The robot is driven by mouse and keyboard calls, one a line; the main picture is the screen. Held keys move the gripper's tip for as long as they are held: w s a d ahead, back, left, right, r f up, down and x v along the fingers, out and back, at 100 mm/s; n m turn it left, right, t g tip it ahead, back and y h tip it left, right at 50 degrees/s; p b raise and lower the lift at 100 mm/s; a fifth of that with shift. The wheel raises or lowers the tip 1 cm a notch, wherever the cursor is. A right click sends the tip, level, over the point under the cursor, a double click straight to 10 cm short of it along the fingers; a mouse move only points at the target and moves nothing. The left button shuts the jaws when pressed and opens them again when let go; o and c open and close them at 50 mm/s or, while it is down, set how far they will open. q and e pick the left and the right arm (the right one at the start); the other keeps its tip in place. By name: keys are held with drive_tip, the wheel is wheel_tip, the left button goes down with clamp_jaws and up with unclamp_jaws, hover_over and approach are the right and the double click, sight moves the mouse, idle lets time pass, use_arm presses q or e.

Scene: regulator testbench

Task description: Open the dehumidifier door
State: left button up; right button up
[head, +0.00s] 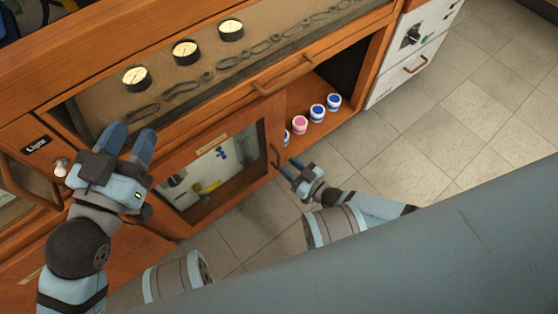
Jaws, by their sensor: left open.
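My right gripper (289,166) is just right of the handle, fingers apart, seemingly empty. I cannot tell whether it touches the handle. My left gripper (131,142) is open and empty in front of the cabinet, up and left of the door.
Three round gauges (186,52) sit on the panel above. An open shelf to the right holds several small jars, including a pink one (300,125). A drawer handle (284,76) is above it. A white unit (407,57) stands at the upper right. The tiled floor (400,150) is clear at right.

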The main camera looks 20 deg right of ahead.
sight(279, 159)
use_arm(q)
drive_tip(key=shift+w+a+r+m+t+b, duration=0.15)
drive_tip(key=shift+w+a+m+t+b, duration=0.15)
drive_tip(key=shift+m+b, duration=0.3)
use_arm(e)
drive_tip(key=x, duration=0.4)
drive_tip(key=shift+w+a, duration=0.15)
drive_tip(key=shift+w, duration=0.2)
clamp_jaws()
